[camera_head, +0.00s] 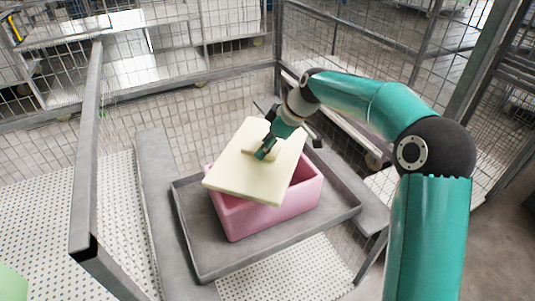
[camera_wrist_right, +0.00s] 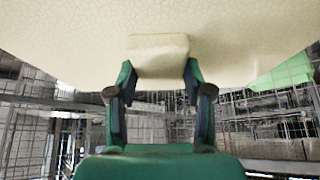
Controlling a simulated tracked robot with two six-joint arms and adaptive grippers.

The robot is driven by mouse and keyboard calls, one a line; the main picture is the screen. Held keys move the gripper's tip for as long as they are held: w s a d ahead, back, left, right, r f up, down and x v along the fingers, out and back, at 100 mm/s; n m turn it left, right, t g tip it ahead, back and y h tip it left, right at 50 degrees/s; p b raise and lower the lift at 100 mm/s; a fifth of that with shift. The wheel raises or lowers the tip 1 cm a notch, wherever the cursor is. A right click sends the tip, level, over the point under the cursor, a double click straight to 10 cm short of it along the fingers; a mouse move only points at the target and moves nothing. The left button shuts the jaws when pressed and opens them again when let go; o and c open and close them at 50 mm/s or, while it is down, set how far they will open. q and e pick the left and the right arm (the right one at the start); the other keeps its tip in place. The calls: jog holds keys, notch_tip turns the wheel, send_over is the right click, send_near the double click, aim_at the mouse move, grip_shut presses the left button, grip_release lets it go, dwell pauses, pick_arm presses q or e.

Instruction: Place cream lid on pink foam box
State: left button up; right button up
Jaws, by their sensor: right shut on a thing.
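The cream lid (camera_head: 238,172) is over the pink foam box (camera_head: 268,217) in the head view, turned and tilted relative to it. The box's right part of the opening shows uncovered. My right gripper (camera_head: 266,147) is shut on the raised handle block of the lid. In the right wrist view, the right gripper (camera_wrist_right: 160,85) has its two fingers on either side of the handle, and the lid (camera_wrist_right: 230,30) fills the top. Whether the lid touches the box rim cannot be told. My left gripper is not in view.
The box stands in a grey metal tray (camera_head: 205,262) on a grey frame. Wire mesh fencing (camera_head: 200,85) surrounds the area, with a post (camera_head: 87,150) at the left. A green object (camera_head: 12,284) shows at the lower left edge.

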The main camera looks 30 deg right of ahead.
notch_tip(320, 180, down, 3)
jog(key=shift+f, duration=0.2)
jog(key=o, duration=1.1)
jog(key=shift+o, duration=0.2)
jog(key=v, duration=1.2)
jog(key=shift+r+b, duration=0.1)
jog(key=shift+b, duration=0.3)
